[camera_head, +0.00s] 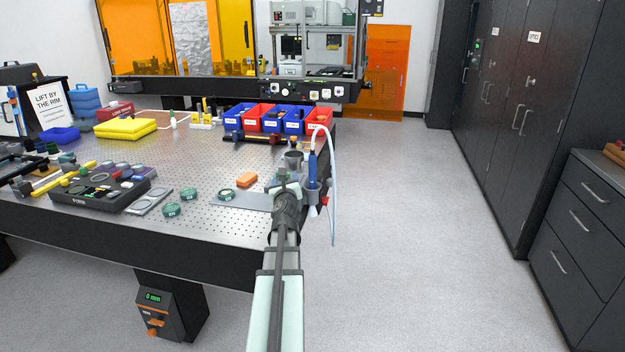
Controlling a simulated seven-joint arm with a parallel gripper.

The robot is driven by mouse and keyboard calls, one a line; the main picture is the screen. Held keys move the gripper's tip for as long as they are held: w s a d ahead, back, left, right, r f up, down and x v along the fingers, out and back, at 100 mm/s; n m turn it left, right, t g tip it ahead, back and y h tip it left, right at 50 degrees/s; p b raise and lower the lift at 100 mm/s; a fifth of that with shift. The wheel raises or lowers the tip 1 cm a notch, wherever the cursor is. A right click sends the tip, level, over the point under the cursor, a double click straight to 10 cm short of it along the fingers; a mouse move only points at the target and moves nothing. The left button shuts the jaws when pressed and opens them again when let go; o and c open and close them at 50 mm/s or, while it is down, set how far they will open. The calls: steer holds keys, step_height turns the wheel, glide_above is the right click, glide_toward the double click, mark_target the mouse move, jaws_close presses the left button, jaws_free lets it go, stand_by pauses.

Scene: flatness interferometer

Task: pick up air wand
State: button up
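A blue wand-like tool, which looks like the air wand (312,165), stands upright in a holder at the right edge of the perforated metal table (215,165). A pale hose (332,170) arches from its top and hangs down past the table's right side. My arm comes up from the bottom of the view. My gripper (291,182) is over the table's right front corner, just left of the blue tool. My own wrist hides most of the fingers, so I cannot see whether they are open or touch anything.
Blue and red bins (272,118) stand behind. Right of the table is open floor (420,220), then dark cabinets (510,110).

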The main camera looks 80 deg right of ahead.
mark_target(315, 166)
steer(key=s+d+m+g, duration=0.15)
steer(key=s+m, duration=0.25)
steer(key=s, duration=0.6)
steer(key=shift+g+h, duration=0.3)
steer(key=shift+g, duration=0.05)
steer(key=d, duration=0.2)
steer(key=w+d, duration=0.1)
steer(key=d, duration=0.2)
steer(key=w+d, duration=0.1)
steer(key=d, duration=0.2)
steer(key=shift+w+r, duration=0.1)
steer(key=shift+r, duration=0.2)
steer(key=shift+w+d+r, duration=0.1)
steer(key=shift+w+d, duration=0.2)
steer(key=shift+d, duration=0.55)
steer(key=shift+w+d+f, duration=0.1)
steer(key=shift+w+d, duration=0.2)
steer(key=shift+d, duration=0.55)
steer(key=shift+w+d+r, duration=0.1)
steer(key=shift+w+d, duration=0.2)
steer(key=shift+d, duration=0.55)
steer(key=c, duration=1)
